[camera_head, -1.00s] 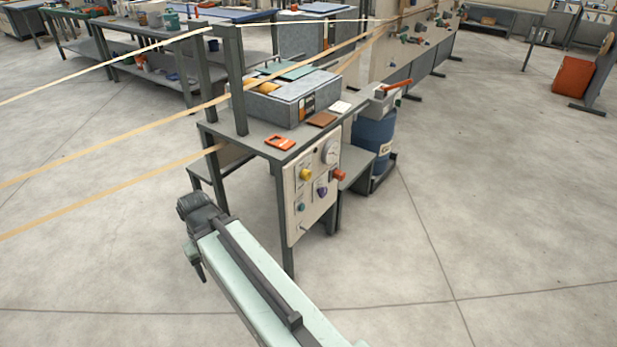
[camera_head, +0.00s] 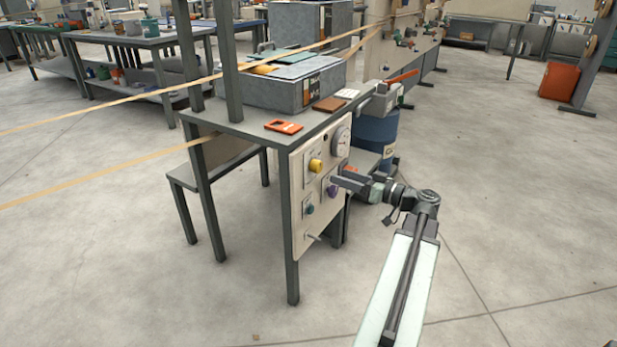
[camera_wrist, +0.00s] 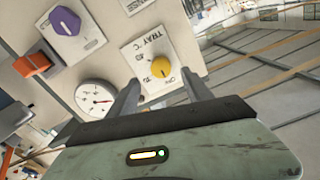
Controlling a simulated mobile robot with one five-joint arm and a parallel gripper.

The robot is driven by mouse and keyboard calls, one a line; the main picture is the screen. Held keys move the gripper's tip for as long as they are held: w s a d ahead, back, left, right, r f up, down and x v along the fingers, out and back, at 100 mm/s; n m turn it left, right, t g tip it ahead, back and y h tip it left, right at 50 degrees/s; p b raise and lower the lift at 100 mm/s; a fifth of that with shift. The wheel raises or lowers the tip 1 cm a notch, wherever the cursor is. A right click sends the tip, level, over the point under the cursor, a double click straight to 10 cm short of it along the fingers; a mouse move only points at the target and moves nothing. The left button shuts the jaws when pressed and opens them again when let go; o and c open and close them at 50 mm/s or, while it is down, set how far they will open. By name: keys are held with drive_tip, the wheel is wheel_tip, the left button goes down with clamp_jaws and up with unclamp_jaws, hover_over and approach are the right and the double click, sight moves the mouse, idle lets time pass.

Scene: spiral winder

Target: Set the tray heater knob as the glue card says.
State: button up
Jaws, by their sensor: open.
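The tray heater knob is a round yellow knob (camera_head: 316,165) on a pale upright panel (camera_head: 306,228). In the wrist view the yellow knob (camera_wrist: 160,66) sits on a white plate lettered "TRAY °C", with a dark pointer mark and a few numbers partly readable. My gripper (camera_head: 338,181) is in front of the panel, right of the knob in the head view. In the wrist view its open fingers (camera_wrist: 160,82) lie to either side of the knob's lower edge; I cannot tell if they touch. A white card (camera_head: 347,93) lies on the bench; its writing is too small to read.
The bench (camera_head: 240,128) holds an orange frame (camera_head: 283,127) and a grey tray box (camera_head: 290,88).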

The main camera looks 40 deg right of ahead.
sight(320, 169)
drive_tip(key=x, duration=0.8)
drive_tip(key=shift+r, duration=0.1)
drive_tip(key=shift+c, duration=0.3)
drive_tip(key=c, duration=1)
drive_tip(key=shift+w, duration=0.1)
clamp_jaws()
